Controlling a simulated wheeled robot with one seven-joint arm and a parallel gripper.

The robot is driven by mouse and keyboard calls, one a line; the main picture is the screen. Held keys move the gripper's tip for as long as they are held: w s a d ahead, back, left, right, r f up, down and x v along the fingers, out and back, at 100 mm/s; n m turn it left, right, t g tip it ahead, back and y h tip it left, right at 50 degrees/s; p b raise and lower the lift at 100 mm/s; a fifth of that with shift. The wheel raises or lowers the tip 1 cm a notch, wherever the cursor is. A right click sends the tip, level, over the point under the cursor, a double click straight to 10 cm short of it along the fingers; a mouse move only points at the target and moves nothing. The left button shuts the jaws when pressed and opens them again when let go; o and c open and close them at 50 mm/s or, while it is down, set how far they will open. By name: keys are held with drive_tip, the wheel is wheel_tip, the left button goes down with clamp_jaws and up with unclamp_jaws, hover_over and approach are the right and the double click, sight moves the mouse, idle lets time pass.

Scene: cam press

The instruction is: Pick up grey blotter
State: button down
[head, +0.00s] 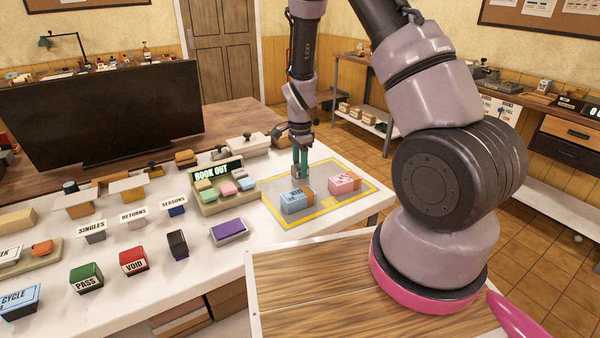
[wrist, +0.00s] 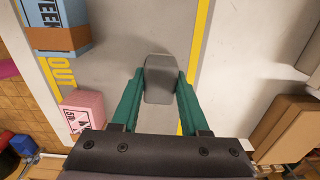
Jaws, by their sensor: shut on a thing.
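The grey blotter (wrist: 159,82) is a small rounded grey block between the two green fingers of my gripper (wrist: 160,88) in the wrist view. My gripper is shut on it, with a finger against each side. In the head view my gripper (head: 301,168) points down inside the yellow-outlined area, behind a blue box. There the grey blotter (head: 296,171) shows only as a small grey patch at the fingertips. I cannot tell whether it touches the counter.
The blue box (head: 296,202) and a pink box (head: 344,183) stand close by inside the yellow outline (head: 327,226). A BOOK OUT tray (head: 222,202) with several coloured blocks is to the left. A large dark screen (head: 100,115) stands further left.

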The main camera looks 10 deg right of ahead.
wheel_tip(320, 180, up, 10)
idle(0.6)
